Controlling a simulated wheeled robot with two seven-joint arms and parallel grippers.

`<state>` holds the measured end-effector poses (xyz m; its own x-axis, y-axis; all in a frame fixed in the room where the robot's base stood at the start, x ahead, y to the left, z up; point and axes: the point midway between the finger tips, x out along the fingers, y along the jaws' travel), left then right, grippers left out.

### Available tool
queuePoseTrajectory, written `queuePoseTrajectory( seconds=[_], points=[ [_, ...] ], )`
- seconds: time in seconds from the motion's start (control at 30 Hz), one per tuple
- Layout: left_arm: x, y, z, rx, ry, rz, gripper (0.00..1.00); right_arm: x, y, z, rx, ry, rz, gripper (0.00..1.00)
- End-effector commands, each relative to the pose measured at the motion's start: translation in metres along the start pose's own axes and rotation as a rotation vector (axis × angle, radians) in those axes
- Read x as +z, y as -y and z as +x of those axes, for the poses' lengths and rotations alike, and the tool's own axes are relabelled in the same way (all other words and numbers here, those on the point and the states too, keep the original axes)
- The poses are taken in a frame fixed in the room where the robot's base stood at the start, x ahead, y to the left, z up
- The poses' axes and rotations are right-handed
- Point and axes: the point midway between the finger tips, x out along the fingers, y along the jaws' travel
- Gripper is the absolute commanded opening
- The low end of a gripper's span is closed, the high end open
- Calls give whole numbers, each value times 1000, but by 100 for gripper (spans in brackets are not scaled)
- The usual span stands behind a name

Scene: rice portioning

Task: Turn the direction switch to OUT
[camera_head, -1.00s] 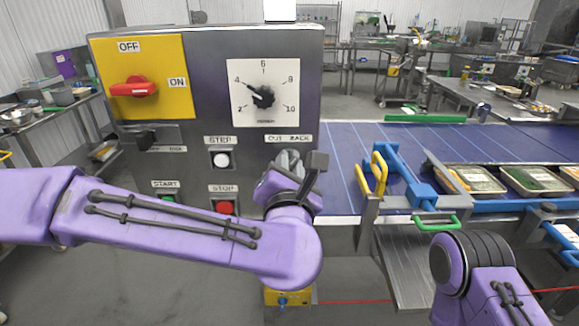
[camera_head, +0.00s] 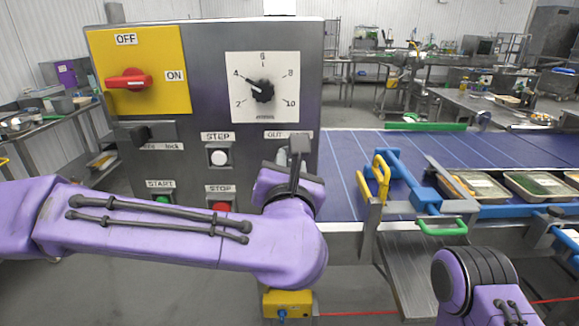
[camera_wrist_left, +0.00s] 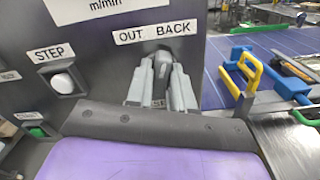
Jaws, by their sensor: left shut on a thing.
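The direction switch (camera_wrist_left: 163,62) is a small grey knob on the steel control panel, just under the OUT BACK label (camera_wrist_left: 155,34) in the left wrist view. My left gripper (camera_wrist_left: 163,82) has its two grey fingers on either side of the knob and is shut on it. In the head view, my left gripper (camera_head: 298,150) reaches the lower right of the panel, covering the switch and part of its label. Which way the switch points is hard to tell. My right arm shows at the lower right, but its gripper is out of view.
The panel also carries a red rotary handle (camera_head: 129,80), a speed dial (camera_head: 263,90), a white STEP button (camera_head: 218,157) and a red STOP button (camera_head: 221,205). A blue conveyor (camera_head: 345,165) with yellow and blue guides (camera_head: 381,175) and food trays lies right of it.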

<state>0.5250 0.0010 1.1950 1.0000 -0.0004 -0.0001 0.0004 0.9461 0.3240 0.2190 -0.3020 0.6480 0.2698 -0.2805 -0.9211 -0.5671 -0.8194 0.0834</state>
Motion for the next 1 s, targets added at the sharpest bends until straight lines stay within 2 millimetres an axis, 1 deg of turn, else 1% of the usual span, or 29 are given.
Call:
queuePoseTrajectory(
  seconds=[0.17, 0.7, 1.0],
  points=[
    [-3, 1, 0, 0, -1, -24, 2, 2, 0, 5, 0, 0, 0, 43],
    [-3, 1, 0, 0, 0, -246, 2, 15, 3, 36, 0, 0, 0, 43],
    [0, 0, 0, 0, -1, -280, 2, 15, 3, 37, 0, 0, 0, 43]
  ],
)
